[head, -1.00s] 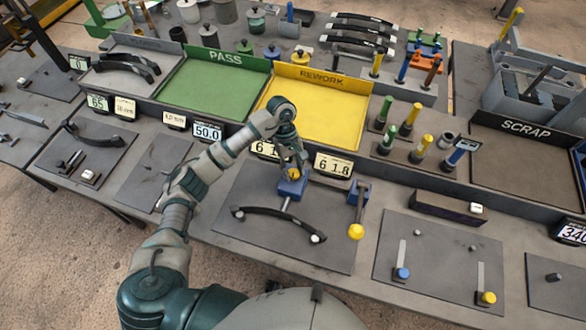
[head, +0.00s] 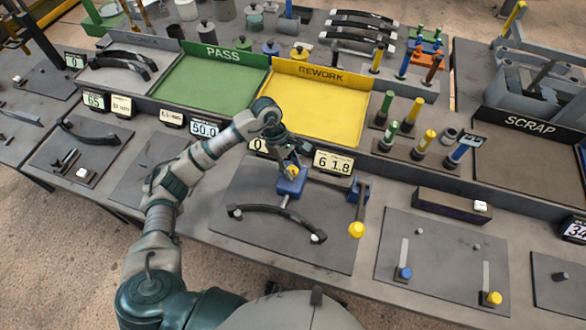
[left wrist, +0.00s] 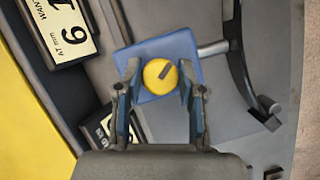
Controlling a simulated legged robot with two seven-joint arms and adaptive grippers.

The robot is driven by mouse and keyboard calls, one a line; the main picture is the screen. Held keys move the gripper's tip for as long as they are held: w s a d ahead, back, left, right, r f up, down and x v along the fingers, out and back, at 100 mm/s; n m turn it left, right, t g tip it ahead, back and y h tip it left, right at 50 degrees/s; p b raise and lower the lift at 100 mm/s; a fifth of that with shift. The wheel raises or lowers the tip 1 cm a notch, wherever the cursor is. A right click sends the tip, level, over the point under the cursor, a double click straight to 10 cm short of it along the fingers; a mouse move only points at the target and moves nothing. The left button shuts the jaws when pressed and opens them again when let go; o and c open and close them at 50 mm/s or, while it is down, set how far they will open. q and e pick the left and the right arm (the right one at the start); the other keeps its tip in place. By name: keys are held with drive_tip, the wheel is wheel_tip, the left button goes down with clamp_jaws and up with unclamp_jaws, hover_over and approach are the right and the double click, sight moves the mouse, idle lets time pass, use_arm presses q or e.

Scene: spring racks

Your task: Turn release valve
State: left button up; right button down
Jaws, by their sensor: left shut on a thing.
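A round yellow knob (left wrist: 160,76) with a dark bar across it sits on top of a blue block (left wrist: 203,67). In the head view the blue block (head: 291,186) stands at the back of a dark plate, behind a curved black leaf spring (head: 275,212). My left gripper (head: 291,160) reaches down over the knob. In the left wrist view its two fingers (left wrist: 160,84) lie on opposite sides of the knob, shut on it. In the head view the knob is partly hidden by the fingers. My right gripper is not in view.
A yellow-ended lever (head: 357,229) stands right of the block. The yellow REWORK tray (head: 320,105) and green PASS tray (head: 212,83) are empty.

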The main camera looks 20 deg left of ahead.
use_arm(q)
drive_tip(key=shift+w+a+r+n+t+b, duration=0.15)
drive_tip(key=shift+n+t, duration=0.1)
drive_tip(key=shift+n, duration=0.25)
drive_tip(key=shift+w+a+f+n+t+b, duration=0.15)
drive_tip(key=shift+n+t, duration=0.1)
drive_tip(key=shift+n, duration=0.25)
drive_tip(key=n, duration=0.1)
drive_tip(key=n+t+b, duration=0.1)
drive_tip(key=n, duration=0.1)
drive_tip(key=shift+s+d+r+n, duration=0.1)
drive_tip(key=shift+s+r+n, duration=0.05)
drive_tip(key=shift+n, duration=0.15)
drive_tip(key=n+t, duration=0.1)
drive_tip(key=n, duration=0.1)
drive_tip(key=n+t+b, duration=0.1)
drive_tip(key=n, duration=0.2)
drive_tip(key=shift+s+n+y, duration=0.1)
drive_tip(key=shift+n+y, duration=0.2)
drive_tip(key=shift+n+t, duration=0.4)
drive_tip(key=shift+n, duration=0.4)
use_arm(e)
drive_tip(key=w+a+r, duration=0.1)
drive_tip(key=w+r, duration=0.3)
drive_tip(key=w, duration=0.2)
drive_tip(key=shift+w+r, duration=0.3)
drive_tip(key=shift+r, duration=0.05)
